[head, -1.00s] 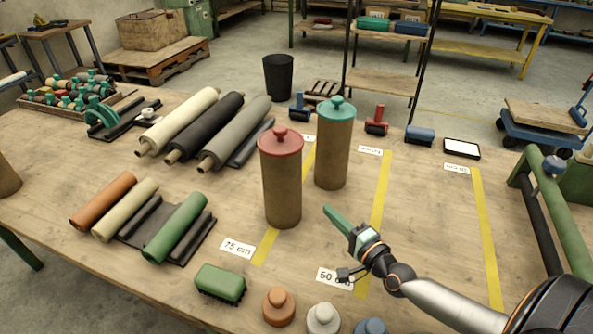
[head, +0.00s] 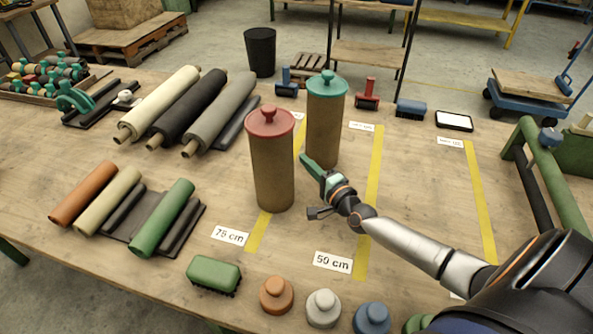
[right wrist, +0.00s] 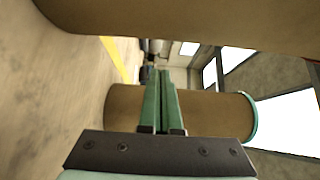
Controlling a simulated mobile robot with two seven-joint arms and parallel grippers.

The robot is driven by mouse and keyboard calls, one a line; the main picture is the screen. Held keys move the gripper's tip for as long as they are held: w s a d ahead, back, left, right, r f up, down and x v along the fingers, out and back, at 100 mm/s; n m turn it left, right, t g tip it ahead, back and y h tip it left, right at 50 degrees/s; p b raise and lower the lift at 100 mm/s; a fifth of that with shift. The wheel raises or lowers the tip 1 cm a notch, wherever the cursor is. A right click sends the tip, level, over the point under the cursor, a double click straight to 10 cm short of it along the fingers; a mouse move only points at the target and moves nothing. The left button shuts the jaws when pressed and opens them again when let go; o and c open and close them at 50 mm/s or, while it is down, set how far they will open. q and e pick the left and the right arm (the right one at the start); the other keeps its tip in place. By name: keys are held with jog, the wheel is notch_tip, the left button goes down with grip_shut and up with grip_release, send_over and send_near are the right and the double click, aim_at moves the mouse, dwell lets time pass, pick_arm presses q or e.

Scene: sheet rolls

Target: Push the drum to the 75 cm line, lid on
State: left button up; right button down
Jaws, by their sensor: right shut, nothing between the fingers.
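Two brown drums stand upright on the table with lids on. The red-lidded drum (head: 272,175) stands over the yellow 75 cm line (head: 260,232). The teal-lidded drum (head: 323,130) stands behind it to the right, between that line and the 50 cm line (head: 373,175). My right gripper (head: 306,162) is shut and empty, its fingertips between the drums. In the right wrist view, the shut fingers (right wrist: 160,98) overlap the teal-lidded drum (right wrist: 222,113), and another drum (right wrist: 190,25) fills the top edge. I cannot tell whether they touch either drum. My left gripper is not in view.
Lids with knobs, orange (head: 276,294), white (head: 323,307) and blue (head: 371,318), sit at the front edge beside a green brush (head: 213,273). Sheet rolls (head: 195,110) lie at left. A third yellow line (head: 481,200) is at right; the table between it and the 50 cm line is mostly clear.

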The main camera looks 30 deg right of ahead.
aim_at(291, 174)
jog(key=a+p, duration=0.2)
jog(key=a, duration=0.1)
jog(key=shift+s+r, duration=0.1)
jog(key=shift+s, duration=0.1)
jog(key=shift+s+a, duration=0.15)
jog(key=shift+a, duration=0.25)
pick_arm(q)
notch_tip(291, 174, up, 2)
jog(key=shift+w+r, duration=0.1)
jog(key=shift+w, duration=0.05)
pick_arm(e)
jog(key=shift+a, duration=0.1)
jog(key=shift+s+a+p, duration=0.25)
jog(key=shift+a+p, duration=0.1)
jog(key=shift+a, duration=0.3)
jog(key=shift+s+a, duration=0.2)
jog(key=shift+a, duration=0.3)
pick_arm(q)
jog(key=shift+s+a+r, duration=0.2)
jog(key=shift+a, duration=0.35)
pick_arm(e)
jog(key=shift+w+d, duration=0.1)
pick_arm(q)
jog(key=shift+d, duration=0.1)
pick_arm(e)
jog(key=shift+d, duration=0.15)
